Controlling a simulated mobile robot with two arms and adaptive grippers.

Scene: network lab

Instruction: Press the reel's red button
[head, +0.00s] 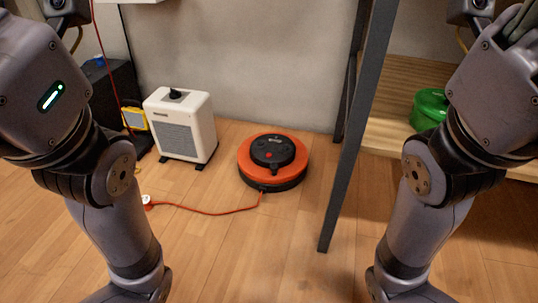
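The reel (246,167) is a round orange and black disc lying flat on the wooden floor, near the wall at the middle of the head view. A small red spot, apparently the red button (268,155), shows on its black top. A red cord (205,211) runs from the reel's front to a small white and red end piece (147,201) on the floor to the left. Both my arms are bent up at the left and right sides of the view, well apart from the reel. I cannot make out either gripper's fingertips.
A white heater-like box (182,125) stands left of the reel, with a yellow item (135,118) and a black box (118,88) beside it. A dark shelf post (357,120) stands right of the reel. A green round object (428,110) sits on the wooden shelf.

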